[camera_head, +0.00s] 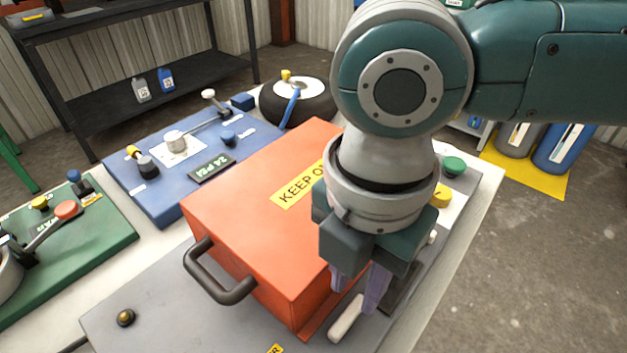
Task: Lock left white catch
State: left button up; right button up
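A white catch (345,318) shows as a pale elongated lever on the grey plate (190,312), beside the lower right side of the orange box (240,215). My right gripper (356,297) points down just above and behind this catch, close to the box's right side. Whether a finger touches the catch or box, I cannot tell. Another small white part (432,237) shows right of the gripper, partly hidden by it. My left gripper is out of view.
The box has a black handle (220,272) and a yellow label. A blue board (240,137) and a green board (75,240) with knobs and levers lie left. A yellow knob (441,195) and a green knob (454,166) stand right. Open floor lies beyond the table's right edge.

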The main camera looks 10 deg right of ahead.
aim_at(348, 314)
notch_tip(348, 314, down, 6)
jog(key=shift+b, duration=0.45)
jog(key=shift+a, duration=0.1)
grip_shut()
